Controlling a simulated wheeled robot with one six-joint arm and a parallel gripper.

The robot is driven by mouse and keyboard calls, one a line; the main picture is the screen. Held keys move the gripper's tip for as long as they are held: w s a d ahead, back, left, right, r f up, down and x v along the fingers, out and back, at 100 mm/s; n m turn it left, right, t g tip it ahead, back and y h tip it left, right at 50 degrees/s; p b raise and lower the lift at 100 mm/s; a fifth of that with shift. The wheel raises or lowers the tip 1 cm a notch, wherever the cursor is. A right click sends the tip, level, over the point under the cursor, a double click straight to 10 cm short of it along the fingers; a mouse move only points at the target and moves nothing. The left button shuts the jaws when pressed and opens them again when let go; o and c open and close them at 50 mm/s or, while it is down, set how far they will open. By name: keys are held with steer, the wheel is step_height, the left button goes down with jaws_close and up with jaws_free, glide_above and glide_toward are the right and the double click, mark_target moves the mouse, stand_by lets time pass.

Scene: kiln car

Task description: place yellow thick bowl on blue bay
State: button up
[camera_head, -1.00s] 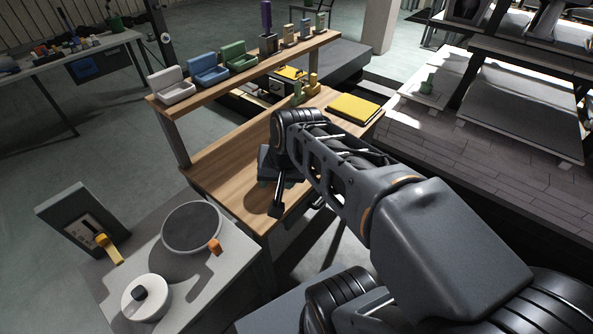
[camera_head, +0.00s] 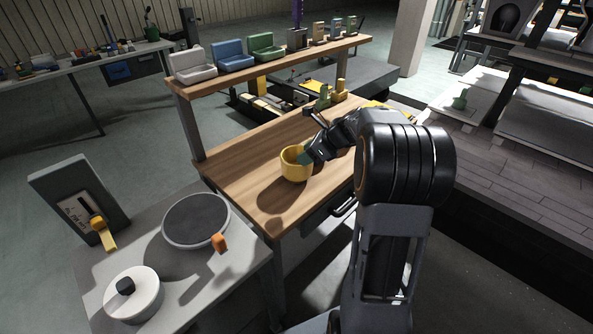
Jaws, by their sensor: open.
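The yellow thick bowl (camera_head: 291,168) stands upright on the wooden worktop, near its front left part. My gripper (camera_head: 308,136) is open at the bowl's right rim, with one finger low at the rim and the other raised above it. I cannot tell whether the low finger touches the bowl. A small greenish patch shows at the bowl's mouth, and I cannot tell what it belongs to. The blue bay (camera_head: 231,61) sits on the raised shelf, between a white bay and a green bay, and looks empty.
The white bay (camera_head: 191,70) and green bay (camera_head: 265,51) flank the blue one. Small blocks and a purple item stand further right on the shelf (camera_head: 285,66). Small green and yellow pieces (camera_head: 334,94) stand at the worktop's back. A grey turntable (camera_head: 195,221) is at front left.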

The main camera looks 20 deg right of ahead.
mark_target(297, 166)
steer(key=shift+b+x, duration=0.3)
steer(key=shift+x, duration=3.55)
steer(key=shift+s+f, duration=0.1)
steer(key=shift+s, duration=0.1)
steer(key=shift+c, duration=0.3)
jaws_close()
